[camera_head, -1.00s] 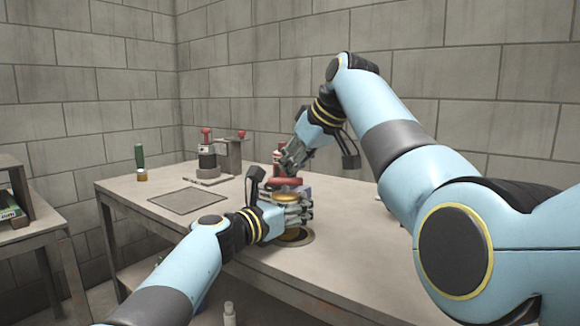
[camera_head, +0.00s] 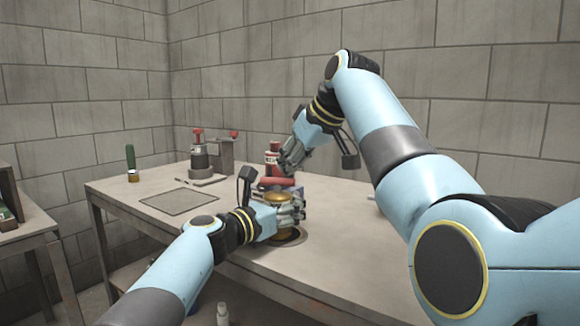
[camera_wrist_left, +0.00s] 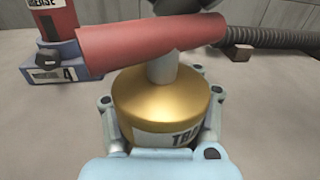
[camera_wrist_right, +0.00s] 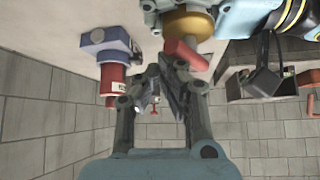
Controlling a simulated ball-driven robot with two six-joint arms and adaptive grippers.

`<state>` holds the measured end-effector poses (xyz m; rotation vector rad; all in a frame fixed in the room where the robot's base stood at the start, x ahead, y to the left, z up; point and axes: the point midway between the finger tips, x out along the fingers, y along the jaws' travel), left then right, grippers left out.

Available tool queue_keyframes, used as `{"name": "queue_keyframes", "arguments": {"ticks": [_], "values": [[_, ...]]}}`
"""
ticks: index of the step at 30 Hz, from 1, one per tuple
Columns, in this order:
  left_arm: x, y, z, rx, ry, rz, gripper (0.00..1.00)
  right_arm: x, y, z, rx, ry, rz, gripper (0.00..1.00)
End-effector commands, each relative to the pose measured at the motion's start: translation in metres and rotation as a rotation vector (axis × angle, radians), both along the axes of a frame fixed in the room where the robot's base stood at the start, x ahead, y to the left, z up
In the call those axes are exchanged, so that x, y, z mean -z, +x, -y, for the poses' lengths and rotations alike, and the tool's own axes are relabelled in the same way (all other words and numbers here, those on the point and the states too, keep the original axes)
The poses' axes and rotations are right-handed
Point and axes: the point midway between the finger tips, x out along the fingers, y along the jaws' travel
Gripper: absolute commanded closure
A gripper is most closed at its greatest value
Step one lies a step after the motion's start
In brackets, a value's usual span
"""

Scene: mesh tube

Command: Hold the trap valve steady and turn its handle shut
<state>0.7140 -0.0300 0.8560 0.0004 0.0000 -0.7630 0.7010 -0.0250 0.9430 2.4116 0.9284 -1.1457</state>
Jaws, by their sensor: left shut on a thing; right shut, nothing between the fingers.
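The trap valve has a brass body (camera_wrist_left: 165,105) with a partly covered label, and a thick red handle (camera_wrist_left: 140,40) across its stem. In the head view the red handle (camera_head: 276,183) sits on top of the valve, above a round plate (camera_head: 285,237) on the table. My left gripper (camera_wrist_left: 165,122) is shut around the brass body, one finger on each side. My right gripper (camera_head: 288,160) is above and behind the handle, shut and empty. In the right wrist view the handle's end (camera_wrist_right: 185,54) is close beyond the fingertips (camera_wrist_right: 162,78), apparently not between them.
A red grease container (camera_wrist_left: 50,18) in a blue holder (camera_wrist_left: 55,62) stands close behind the valve. A ribbed hose (camera_wrist_left: 270,38) runs behind the handle.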

Motion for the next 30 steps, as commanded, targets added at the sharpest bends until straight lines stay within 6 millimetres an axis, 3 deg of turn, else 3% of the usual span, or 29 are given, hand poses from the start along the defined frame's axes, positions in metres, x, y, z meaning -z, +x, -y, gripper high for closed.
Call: {"name": "queue_keyframes", "arguments": {"ticks": [1,14,24,30], "values": [[0.000,0.002,-0.003,-0.009,-0.002,-0.002,1.00,0.007,-0.004,0.000,-0.005,-0.004,-0.020,1.00],[-0.001,0.003,-0.004,-0.010,-0.002,-0.001,1.00,0.009,-0.004,-0.001,-0.005,-0.004,-0.023,1.00],[-0.002,0.002,-0.002,-0.006,-0.001,0.003,1.00,0.010,-0.003,-0.018,-0.009,0.000,-0.027,1.00],[-0.003,0.002,0.000,-0.004,-0.002,0.004,1.00,0.009,0.003,-0.018,-0.010,0.000,-0.026,1.00]]}}
